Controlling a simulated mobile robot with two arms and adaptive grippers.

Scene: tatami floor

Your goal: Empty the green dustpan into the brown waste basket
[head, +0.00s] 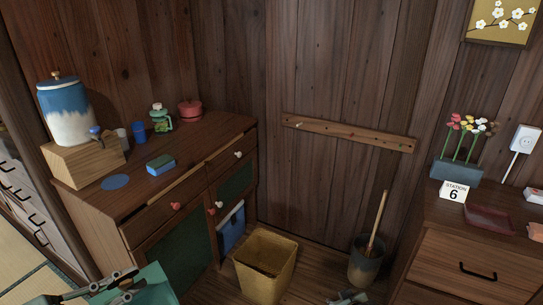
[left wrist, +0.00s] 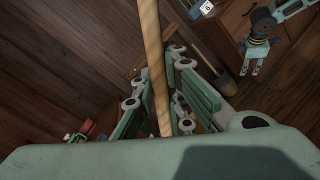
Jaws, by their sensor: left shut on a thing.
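The green dustpan (head: 152,287) shows at the bottom left of the head view, partly cut off by the lower edge. My left gripper (head: 122,284) is against it. In the left wrist view, my left gripper (left wrist: 163,122) is shut around a pale wooden handle that runs up out of the picture. A broad pale green surface hides the handle's lower end there; I cannot tell what it belongs to. The brown waste basket (head: 249,276) stands on the floor, right of the dustpan and apart from it. My right gripper (head: 347,298) shows at the bottom edge, its jaws unclear.
A wooden cabinet (head: 150,205) stands behind the dustpan, with a blue cloth-like thing (head: 231,229) on its front. A grey bucket (head: 364,266) with a wooden stick stands right of the basket. A drawer chest (head: 455,262) fills the right. Floor shows between basket and bucket.

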